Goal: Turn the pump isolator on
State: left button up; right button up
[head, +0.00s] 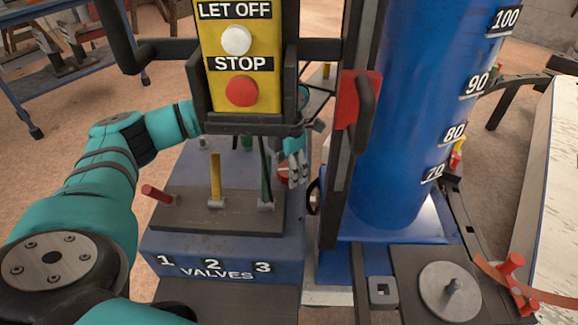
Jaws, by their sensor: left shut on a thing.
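My left arm comes in from the left, passes behind the yellow control box and shows again to its right. The left gripper (296,176) points down beside the valve block. It is shut on a small red knob (283,173), mostly hidden by the fingers; no label or on/off mark is readable there, so I cannot tell its setting or confirm that it is the pump isolator. A red box with a black handle (364,112) is mounted on the dark post, apart from the gripper. My right gripper is not in view.
The yellow box (240,72) has LET OFF and STOP buttons and hangs in front of the arm. The VALVES block (224,262) carries red, yellow and green levers. A blue cylinder (412,120) stands right of the post. A blue trolley (62,78) is at back left.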

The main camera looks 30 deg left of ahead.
pick_arm(q)
jog(key=shift+w+r+m, duration=0.1)
jog(key=shift+m, duration=0.9)
jog(key=o, duration=1.2)
notch_tip(320, 180, up, 12)
jog(key=shift+f, duration=0.1)
